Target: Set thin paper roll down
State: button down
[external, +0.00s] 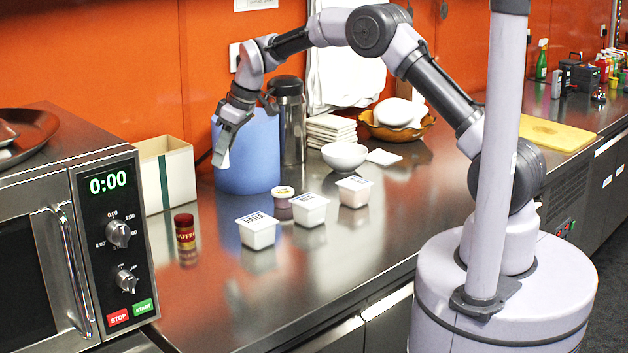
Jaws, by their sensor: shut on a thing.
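My gripper (226,143) points down in front of the upper left side of a wide blue cylinder (256,155). It is shut, with a small pale piece (221,159) at its lower end. The piece looks like the thin paper roll, but it is too small to separate clearly from the fingertips. It appears above the counter; I cannot tell whether it touches the blue cylinder. The blue cylinder stands upright on the steel counter (215,290).
An open cream box (165,177) stands to the left, with a red jar (185,232) and a microwave (75,240) nearer. A steel flask (290,125) stands behind right. Several white tubs (310,210) stand in front.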

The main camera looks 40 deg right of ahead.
aim_at(211, 230)
jog(key=a+f+b, duration=0.1)
jog(key=f, duration=0.4)
jog(key=a+f+b, duration=0.1)
jog(key=f, duration=0.4)
jog(key=a+f+b, duration=0.1)
jog(key=f, duration=0.4)
jog(key=shift+f, duration=0.1)
jog(key=shift+f, duration=0.2)
jog(key=c, duration=1.2)
grip_release()
jog(key=shift+w, duration=0.1)
jog(key=shift+r, duration=0.1)
